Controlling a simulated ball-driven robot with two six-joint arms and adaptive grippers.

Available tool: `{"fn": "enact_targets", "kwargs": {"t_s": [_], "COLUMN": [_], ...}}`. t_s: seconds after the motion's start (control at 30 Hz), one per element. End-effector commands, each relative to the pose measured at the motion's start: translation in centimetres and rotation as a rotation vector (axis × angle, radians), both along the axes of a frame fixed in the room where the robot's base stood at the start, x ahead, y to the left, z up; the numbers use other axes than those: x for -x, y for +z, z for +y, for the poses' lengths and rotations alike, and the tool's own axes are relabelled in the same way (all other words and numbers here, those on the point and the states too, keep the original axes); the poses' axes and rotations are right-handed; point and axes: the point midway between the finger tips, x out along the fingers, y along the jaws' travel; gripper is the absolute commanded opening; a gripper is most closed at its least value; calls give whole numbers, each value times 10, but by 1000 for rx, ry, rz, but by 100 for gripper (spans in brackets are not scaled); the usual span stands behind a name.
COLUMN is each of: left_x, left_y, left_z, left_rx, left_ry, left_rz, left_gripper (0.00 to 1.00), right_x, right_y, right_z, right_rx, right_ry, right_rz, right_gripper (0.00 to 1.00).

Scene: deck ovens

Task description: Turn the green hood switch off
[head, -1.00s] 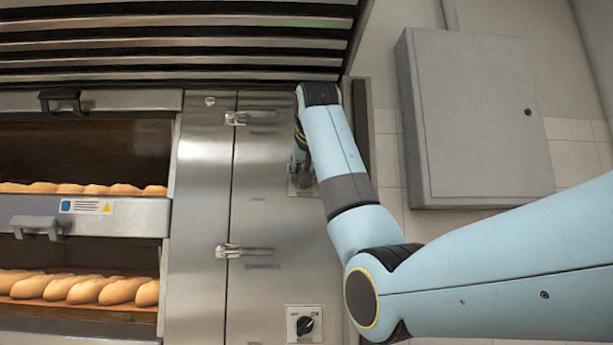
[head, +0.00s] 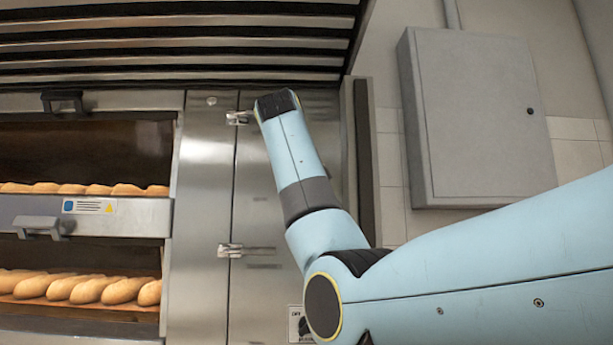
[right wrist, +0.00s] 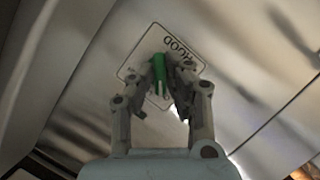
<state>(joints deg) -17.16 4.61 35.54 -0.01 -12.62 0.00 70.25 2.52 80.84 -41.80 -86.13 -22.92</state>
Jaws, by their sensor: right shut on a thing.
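The green hood switch (right wrist: 159,72) shows in the right wrist view on a pale plate (right wrist: 152,38) lettered HOOD, fixed to the steel panel. My right gripper (right wrist: 167,75) is shut on the switch, with its fingertips on either side of it. In the head view the switch and the right gripper are hidden behind my right arm's wrist. My left gripper is not in view.
Deck ovens with bread loaves (head: 83,288) stand at the left, with a steel door and latches (head: 237,251) beside them. A black knob plate (head: 296,324) is partly covered by my arm. A grey wall cabinet (head: 480,118) hangs at the right.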

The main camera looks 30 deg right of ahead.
Motion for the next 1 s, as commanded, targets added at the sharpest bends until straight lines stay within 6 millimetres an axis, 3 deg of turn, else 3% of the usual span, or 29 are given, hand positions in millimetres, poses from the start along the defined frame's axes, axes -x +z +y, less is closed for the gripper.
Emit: {"fn": "enact_targets", "kwargs": {"t_s": [0.73, 0.77, 0.8, 0.9, 1.0], "left_x": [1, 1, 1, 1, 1], "left_y": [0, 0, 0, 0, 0], "left_z": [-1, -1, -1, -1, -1], "left_rx": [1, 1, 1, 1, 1], "left_ry": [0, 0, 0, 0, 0], "left_rz": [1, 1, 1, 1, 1], "left_gripper": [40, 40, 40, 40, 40], "right_x": [0, 0, 0, 0, 0], "right_y": [1, 1, 1, 1, 0], "right_z": [0, 0, 0, 0, 0], "right_rx": [75, 75, 75, 75, 74], "right_ry": [2, 2, 2, 1, 1], "right_rz": [42, 42, 42, 42, 43], "right_gripper": [0, 16, 21, 34, 36]}}
